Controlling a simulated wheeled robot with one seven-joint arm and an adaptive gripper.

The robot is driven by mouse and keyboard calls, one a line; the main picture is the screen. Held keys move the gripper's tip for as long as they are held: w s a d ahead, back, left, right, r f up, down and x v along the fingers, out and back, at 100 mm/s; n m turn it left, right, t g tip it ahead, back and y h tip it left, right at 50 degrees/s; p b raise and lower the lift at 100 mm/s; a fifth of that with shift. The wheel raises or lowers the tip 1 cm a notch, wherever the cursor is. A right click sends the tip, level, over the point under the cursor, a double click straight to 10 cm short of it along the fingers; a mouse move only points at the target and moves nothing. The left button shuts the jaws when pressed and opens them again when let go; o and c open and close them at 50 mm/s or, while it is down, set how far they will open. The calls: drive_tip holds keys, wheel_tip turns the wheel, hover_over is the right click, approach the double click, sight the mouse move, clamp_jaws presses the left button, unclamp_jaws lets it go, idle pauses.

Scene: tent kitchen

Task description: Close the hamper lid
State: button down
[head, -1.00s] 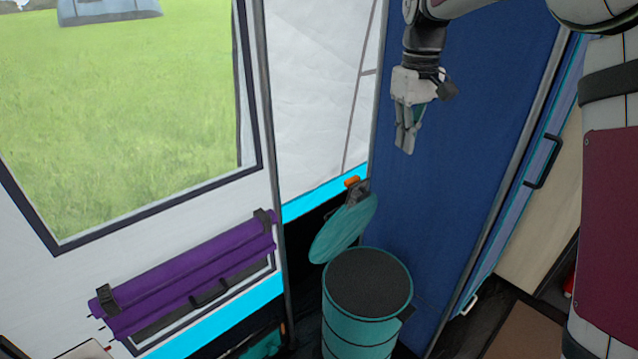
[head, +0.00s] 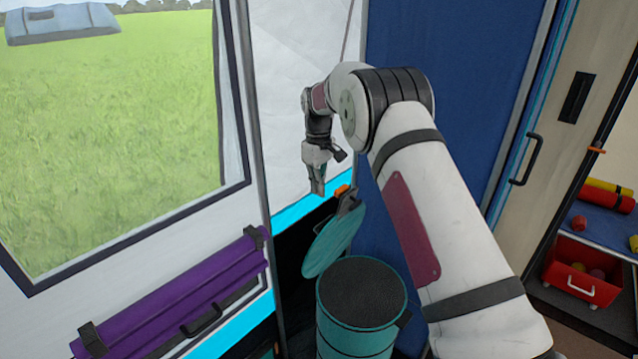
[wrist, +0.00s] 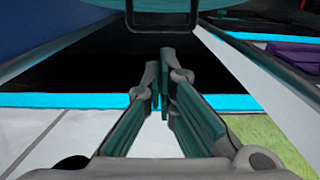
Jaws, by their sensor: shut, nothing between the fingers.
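The hamper (head: 357,338) is a teal cylinder with a dark top surface, standing on the floor in the lower middle of the head view. Its round teal lid (head: 334,240) stands open, tilted up behind the hamper's left rear rim. My gripper (head: 318,190) points down just above and left of the lid's upper edge, by the tent wall. It is shut and empty. In the wrist view my gripper (wrist: 165,110) shows its teal finger pads close together, and a teal curved edge crosses the top. I cannot tell whether the fingers touch the lid.
A blue partition (head: 455,45) stands behind the hamper. A purple roll (head: 175,305) hangs on the tent wall at left. An orange piece (head: 342,190) sits close to the lid. A red bin (head: 583,272) stands at far right.

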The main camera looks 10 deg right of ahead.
drive_tip(key=b, duration=0.1)
hover_over(327, 221)
drive_tip(key=w+a, duration=0.2)
wheel_tip(327, 221, down, 6)
drive_tip(key=shift+s+d+f, duration=0.1)
drive_tip(key=shift+s+d, duration=0.85)
drive_tip(key=shift+s, duration=0.1)
drive_tip(key=shift+s+d+f, duration=0.15)
drive_tip(key=shift+s+d, duration=0.2)
drive_tip(key=shift+s, duration=0.2)
drive_tip(key=shift+d, duration=0.1)
